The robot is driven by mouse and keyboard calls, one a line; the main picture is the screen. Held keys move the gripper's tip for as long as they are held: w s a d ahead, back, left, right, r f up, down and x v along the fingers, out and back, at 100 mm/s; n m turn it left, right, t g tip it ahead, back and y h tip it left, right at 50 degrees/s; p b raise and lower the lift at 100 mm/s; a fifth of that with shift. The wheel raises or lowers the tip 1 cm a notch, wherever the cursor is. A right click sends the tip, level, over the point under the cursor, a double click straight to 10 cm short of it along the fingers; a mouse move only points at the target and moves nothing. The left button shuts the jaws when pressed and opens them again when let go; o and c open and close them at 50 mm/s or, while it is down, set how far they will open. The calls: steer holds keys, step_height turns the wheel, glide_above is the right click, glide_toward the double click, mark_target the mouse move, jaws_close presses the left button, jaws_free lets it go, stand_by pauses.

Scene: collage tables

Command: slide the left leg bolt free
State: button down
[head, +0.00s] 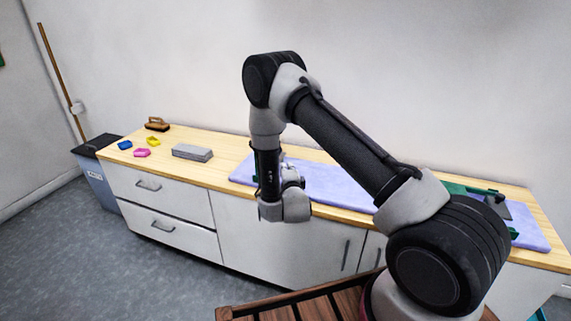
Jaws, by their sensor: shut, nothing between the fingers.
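The left leg bolt cannot be made out. A lavender mat (340,187) lies along the counter, partly hidden behind my arm. A green thing with dark parts (466,189) lies at the mat's right end, partly covered by my arm. A small bit of green also shows beside my forearm at the mat's left end. My arm reaches up and then down, with its wrist at the counter's front edge, before the left part of the mat. My gripper's fingers are hidden behind the wrist.
The wooden counter (222,174) has white drawers and doors below. A grey block (192,153), a wood-backed brush (157,124) and blue (125,145), yellow (153,141) and pink (141,153) pieces lie at left. A grey bin (97,182) stands beside it. Floor at left is clear.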

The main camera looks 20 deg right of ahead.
steer(key=shift+s+a+r, duration=0.1)
steer(key=shift+s+a, duration=0.1)
steer(key=shift+s, duration=0.85)
step_height(320, 180, up, 12)
steer(key=w+d+n+g+y, duration=0.1)
steer(key=w+n+g+y, duration=0.1)
steer(key=w+n+g, duration=0.15)
steer(key=s+d+r+n+g+y, duration=0.25)
steer(key=s+r+n, duration=0.35)
steer(key=s+r, duration=0.45)
steer(key=s+d+r+n+g, duration=0.2)
steer(key=s+d+r+n, duration=0.1)
steer(key=s, duration=0.8)
steer(key=s+d+r+n+g+h, duration=0.1)
steer(key=s+d+r+n+g, duration=0.1)
steer(key=s, duration=0.8)
steer(key=s+d+r+n+g+h, duration=0.1)
steer(key=s+d+r+n, duration=0.3)
steer(key=s, duration=0.7)
steer(key=shift+s+r+n+g, duration=0.15)
steer(key=shift+s+n+g, duration=0.15)
steer(key=shift+n+g, duration=0.5)
